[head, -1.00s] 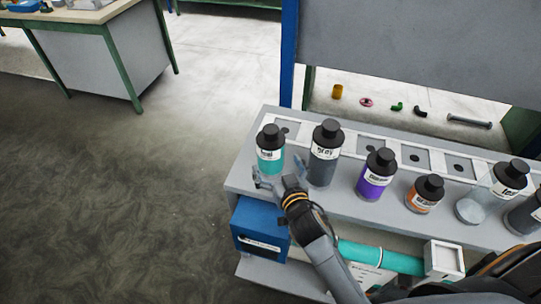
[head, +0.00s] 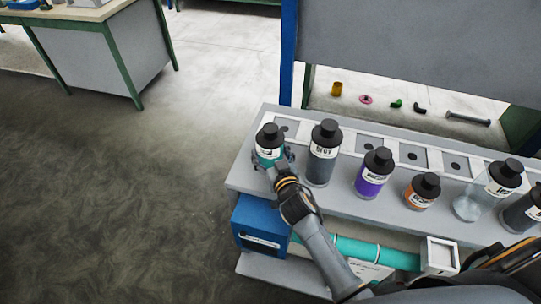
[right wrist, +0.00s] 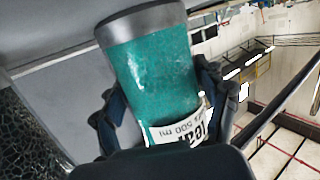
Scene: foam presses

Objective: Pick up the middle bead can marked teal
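The teal bead can (head: 268,153) with a black lid stands upright at the left end of the grey bench's row of cans. In the right wrist view the teal can (right wrist: 155,75) fills the middle, its white label reading 500 ml. My right gripper (head: 273,160) is at the can, and its fingers lie on both sides of it. In the wrist view the fingers are close against its sides; I cannot tell whether they press on it. The can's lower part is partly hidden by the gripper in the head view. My left gripper is not in view.
A taller grey can (head: 323,160) stands close to the right of the teal one. Further right are a purple can (head: 371,180), a small orange can (head: 420,197) and a clear one (head: 468,207). A blue box (head: 262,222) sits below the bench top. The floor at left is clear.

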